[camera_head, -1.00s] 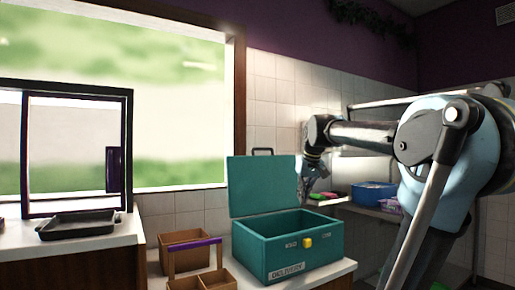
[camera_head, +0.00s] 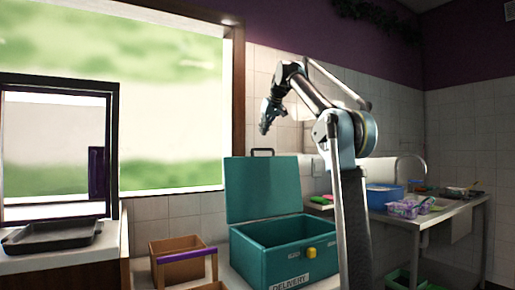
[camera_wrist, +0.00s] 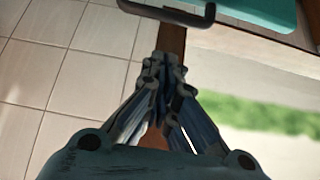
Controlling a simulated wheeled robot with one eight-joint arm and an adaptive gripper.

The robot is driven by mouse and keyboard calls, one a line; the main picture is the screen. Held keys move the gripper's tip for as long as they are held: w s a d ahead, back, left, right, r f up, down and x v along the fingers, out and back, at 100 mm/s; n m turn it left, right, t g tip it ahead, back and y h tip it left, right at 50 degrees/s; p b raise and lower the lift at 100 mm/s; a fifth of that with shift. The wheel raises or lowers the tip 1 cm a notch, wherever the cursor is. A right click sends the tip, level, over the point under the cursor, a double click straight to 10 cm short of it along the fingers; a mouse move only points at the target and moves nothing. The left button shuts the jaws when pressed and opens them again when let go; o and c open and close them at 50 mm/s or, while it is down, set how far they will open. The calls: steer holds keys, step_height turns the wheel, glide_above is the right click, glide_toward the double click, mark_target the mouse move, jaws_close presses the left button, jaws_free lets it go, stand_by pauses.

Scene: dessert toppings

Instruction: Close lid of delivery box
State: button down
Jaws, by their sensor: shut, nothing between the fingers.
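The teal delivery box (camera_head: 287,262) stands on the counter in the head view, with a yellow latch on its front and a label reading DELIVERY. Its lid (camera_head: 264,187) stands open, upright at the back, with a dark handle (camera_head: 263,152) at its top edge. My gripper (camera_head: 265,130) is above the lid, a little behind or over its top edge, apart from it, fingers pointing down. In the wrist view my gripper (camera_wrist: 164,62) is shut and empty. The dark handle (camera_wrist: 170,12) and a piece of the teal lid (camera_wrist: 262,10) show at the top of that view.
A brown carrier with a purple handle (camera_head: 186,255) stands left of the box. A black tray (camera_head: 52,236) lies on the left counter. A window fills the back left. A metal table at right holds a blue bin (camera_head: 384,195) and other items.

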steer(key=shift+w+a+r, duration=0.1)
steer(key=shift+w+a, duration=0.25)
steer(key=shift+w, duration=0.15)
step_height(320, 180, down, 8)
steer(key=w+a, duration=0.1)
steer(key=shift+w+a+r, duration=0.25)
steer(key=shift+w, duration=0.1)
stand_by(0.4)
